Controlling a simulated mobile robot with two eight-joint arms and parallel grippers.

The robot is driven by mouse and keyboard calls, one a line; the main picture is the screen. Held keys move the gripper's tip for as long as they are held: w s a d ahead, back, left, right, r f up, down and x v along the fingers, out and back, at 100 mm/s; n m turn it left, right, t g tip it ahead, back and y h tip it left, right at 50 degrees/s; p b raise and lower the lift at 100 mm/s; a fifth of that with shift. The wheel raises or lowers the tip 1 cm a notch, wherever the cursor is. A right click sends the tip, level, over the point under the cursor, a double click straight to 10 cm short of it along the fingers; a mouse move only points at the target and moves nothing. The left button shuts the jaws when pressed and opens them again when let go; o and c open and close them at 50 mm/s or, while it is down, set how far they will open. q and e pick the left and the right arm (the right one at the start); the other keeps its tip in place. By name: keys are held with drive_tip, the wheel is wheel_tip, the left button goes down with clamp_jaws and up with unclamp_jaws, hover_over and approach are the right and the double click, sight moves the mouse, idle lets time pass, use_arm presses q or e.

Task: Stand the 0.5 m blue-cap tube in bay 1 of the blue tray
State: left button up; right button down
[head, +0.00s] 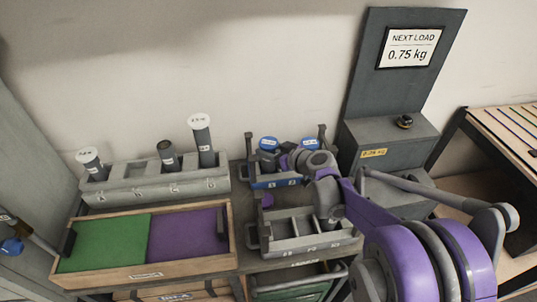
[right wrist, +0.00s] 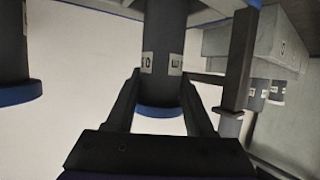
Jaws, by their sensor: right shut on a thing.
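The blue tray (head: 262,184) stands against the back wall, partly hidden by my right arm. Two blue-capped tubes show at it: a left one (head: 268,143) and a right one (head: 310,141). My right gripper (right wrist: 160,105) is shut around a dark tube (right wrist: 165,45) with a blue cap (right wrist: 160,110); this appears to be the left one. The second blue-capped tube (right wrist: 15,92) is apart from the fingers. The held tube looks upright; whether its foot rests in a bay is hidden. Its label is too small to read surely. My left gripper is not in view.
A grey rack (head: 150,190) with several white- and dark-capped tubes stands left. In front are a wooden box (head: 145,275) with green and purple pads and a grey compartment tray (head: 310,245). A dark stand (head: 390,135) with a "NEXT LOAD 0.75 kg" sign (head: 410,47) stands right.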

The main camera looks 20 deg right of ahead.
drive_tip(key=shift+f, duration=0.95)
drive_tip(key=shift+c, duration=1.4)
unclamp_jaws()
drive_tip(key=shift+f, duration=0.1)
drive_tip(key=shift+r, duration=0.2)
drive_tip(key=v, duration=0.7)
drive_tip(key=shift+s+d, duration=0.1)
drive_tip(key=shift+s, duration=0.15)
